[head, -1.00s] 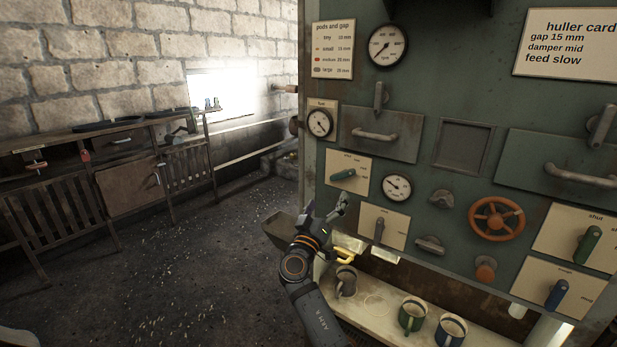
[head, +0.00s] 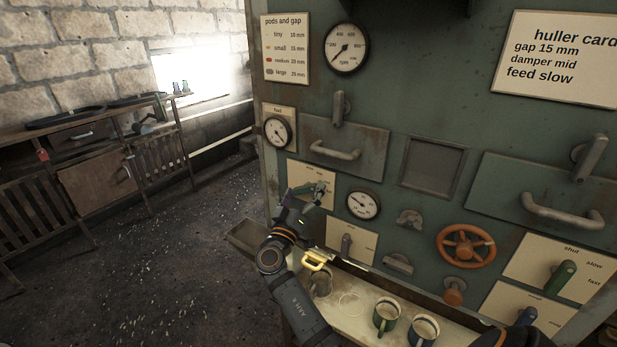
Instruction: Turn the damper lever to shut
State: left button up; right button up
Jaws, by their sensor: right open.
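Small levers sit on cream plates on the green machine front; the plate lettering is mostly too small to read, so I cannot tell surely which is the damper lever. My right gripper (head: 307,193) is open, in front of the left plate (head: 296,170). It largely covers that plate's green lever, and I cannot tell whether the fingers touch it. A grey lever (head: 346,245) stands upright on the plate below. At the right, a green lever (head: 562,279) sits on a plate marked shut, slow and fast, with a blue lever (head: 525,317) below.
A shelf (head: 352,309) below the panel holds several mugs, including a green one (head: 386,315) and a yellow-handled piece (head: 316,262). An orange handwheel (head: 466,246), gauges (head: 363,205) and drawer handles (head: 335,151) stick out nearby. Open floor lies at the left.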

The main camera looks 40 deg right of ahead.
jog(key=shift+s, duration=0.1)
jog(key=shift+c, duration=0.8)
jog(key=c, duration=0.8)
pick_arm(q)
jog(key=shift+s+a, duration=0.2)
jog(key=shift+s, duration=0.15)
pick_arm(e)
jog(key=shift+r, duration=0.1)
jog(key=shift+c, duration=0.2)
